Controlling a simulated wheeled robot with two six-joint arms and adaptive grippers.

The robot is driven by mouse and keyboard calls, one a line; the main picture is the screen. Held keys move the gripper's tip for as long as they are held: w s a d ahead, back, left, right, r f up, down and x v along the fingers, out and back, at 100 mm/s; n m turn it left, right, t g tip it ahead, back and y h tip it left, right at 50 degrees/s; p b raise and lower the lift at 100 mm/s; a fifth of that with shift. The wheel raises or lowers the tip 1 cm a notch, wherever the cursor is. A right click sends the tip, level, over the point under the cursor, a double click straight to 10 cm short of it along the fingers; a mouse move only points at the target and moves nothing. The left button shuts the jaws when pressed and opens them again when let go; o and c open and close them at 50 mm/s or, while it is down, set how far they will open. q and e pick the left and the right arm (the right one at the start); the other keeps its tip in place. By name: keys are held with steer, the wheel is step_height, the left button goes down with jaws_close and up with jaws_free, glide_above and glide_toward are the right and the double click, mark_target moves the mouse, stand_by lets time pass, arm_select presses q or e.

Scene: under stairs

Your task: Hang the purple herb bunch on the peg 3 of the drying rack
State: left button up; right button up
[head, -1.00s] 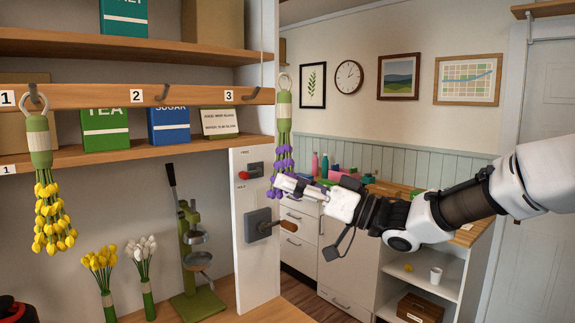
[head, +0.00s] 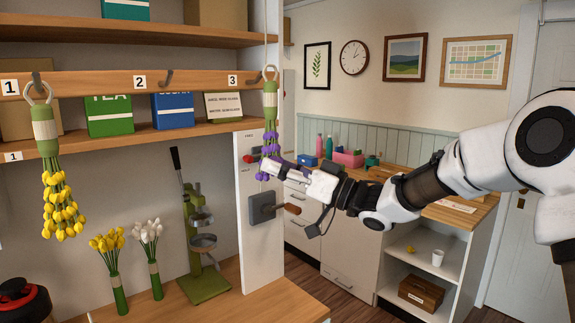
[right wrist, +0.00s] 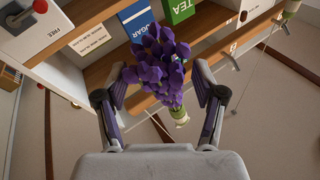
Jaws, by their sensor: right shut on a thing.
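The purple herb bunch (head: 270,107) hangs upright, with green stems, a pale band, a ring (head: 270,72) at the top and purple flowers below. My right gripper (head: 270,170) is shut on its flower end, reaching in from the right. In the right wrist view the purple flowers (right wrist: 158,65) lie between the two fingers. Peg 3 (head: 256,80) is the hook beside label 3 on the drying rack rail (head: 108,80). The ring is right beside the peg's tip; I cannot tell if it is around it. My left gripper is not in view.
A yellow bunch (head: 52,185) hangs at peg 1; peg 2 (head: 167,78) is bare. Tea (head: 108,115) and sugar (head: 172,110) boxes stand behind the rail. A green press (head: 195,235) stands on the counter.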

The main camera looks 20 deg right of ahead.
steer(key=shift+w+a+f+p, duration=0.1)
steer(key=shift+w+a+p, duration=0.15)
steer(key=shift+w, duration=0.45)
steer(key=shift+w+a+p, duration=0.2)
steer(key=shift+w+a, duration=0.05)
steer(key=shift+w, duration=0.7)
steer(key=shift+c, duration=0.4)
steer(key=shift+w+a+f, duration=0.1)
steer(key=shift+w+f, duration=0.05)
steer(key=shift+f, duration=0.2)
steer(key=shift+w+a+f, duration=0.35)
steer(key=shift+w+f, duration=0.3)
steer(key=shift+s, duration=0.1)
steer(key=o, duration=1.7)
steer(key=shift+o, duration=0.6)
steer(key=shift+s+d, duration=0.1)
steer(key=shift+d, duration=0.1)
steer(key=shift+o, duration=0.2)
steer(key=shift+a, duration=0.1)
